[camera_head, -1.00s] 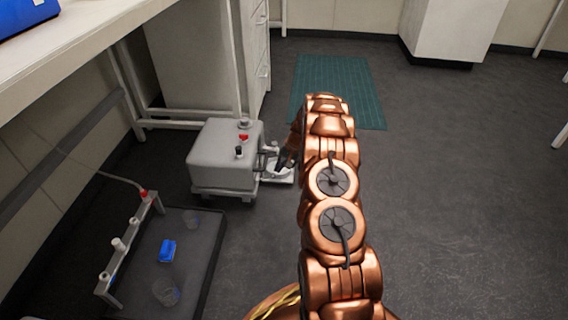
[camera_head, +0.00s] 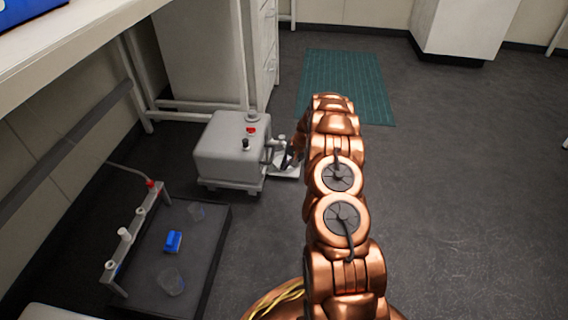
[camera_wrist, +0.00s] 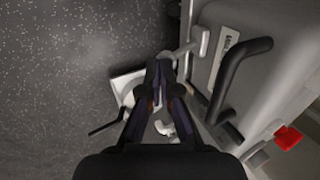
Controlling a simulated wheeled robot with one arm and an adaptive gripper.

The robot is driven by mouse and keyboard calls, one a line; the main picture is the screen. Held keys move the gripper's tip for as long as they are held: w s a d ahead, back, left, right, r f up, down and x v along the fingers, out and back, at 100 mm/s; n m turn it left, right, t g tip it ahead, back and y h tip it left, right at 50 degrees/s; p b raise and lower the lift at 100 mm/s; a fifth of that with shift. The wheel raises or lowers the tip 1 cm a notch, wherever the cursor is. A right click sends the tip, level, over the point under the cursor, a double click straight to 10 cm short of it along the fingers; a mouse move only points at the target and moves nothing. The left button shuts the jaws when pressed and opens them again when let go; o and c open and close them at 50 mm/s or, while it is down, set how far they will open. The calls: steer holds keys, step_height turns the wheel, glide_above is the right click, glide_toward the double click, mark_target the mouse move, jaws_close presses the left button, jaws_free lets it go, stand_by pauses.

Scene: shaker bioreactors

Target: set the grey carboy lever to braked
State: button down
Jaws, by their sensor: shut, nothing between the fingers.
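The grey carboy (camera_head: 225,150) is a boxy tank on a low wheeled base, left of my arm in the head view. In the wrist view its side wall (camera_wrist: 275,30) fills the right. A small pale grey lever (camera_wrist: 198,42) stands out beside a lettered plate (camera_wrist: 227,46) on that side; I cannot tell which setting it is in. My gripper (camera_wrist: 159,66) is shut and empty, fingertips just left of and below the lever; whether they touch it is unclear. In the head view the gripper (camera_head: 288,160) is small and partly hidden at the carboy's right side.
A dark curved handle (camera_wrist: 240,70) and a red cap (camera_wrist: 288,138) are on the carboy. A white plate-like part (camera_wrist: 122,85) lies low beside the gripper. A dark tray (camera_head: 205,255) with cups is front left. Floor on the right is clear.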

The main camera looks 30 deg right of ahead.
steer(key=shift+d+f+p, duration=0.1)
steer(key=shift+f+p, duration=0.1)
steer(key=shift+p, duration=0.15)
steer(key=shift+s+d+f+p, duration=0.2)
steer(key=shift+f+p, duration=0.2)
steer(key=shift+f, duration=0.45)
steer(key=shift+s+d+f+p, duration=0.25)
steer(key=shift+f+p, duration=0.2)
steer(key=shift+f, duration=0.4)
steer(key=shift+s+d+f+p, duration=0.2)
steer(key=shift+f+p, duration=0.2)
steer(key=shift+f, duration=0.45)
steer(key=shift+r, duration=0.2)
steer(key=shift+r+p, duration=0.3)
steer(key=shift+r, duration=0.35)
steer(key=s+d+r+p, duration=0.4)
steer(key=s+d+r, duration=0.2)
steer(key=r, duration=0.3)
steer(key=shift+s+d+r, duration=0.2)
steer(key=shift+d+r, duration=0.15)
steer(key=shift+d, duration=0.45)
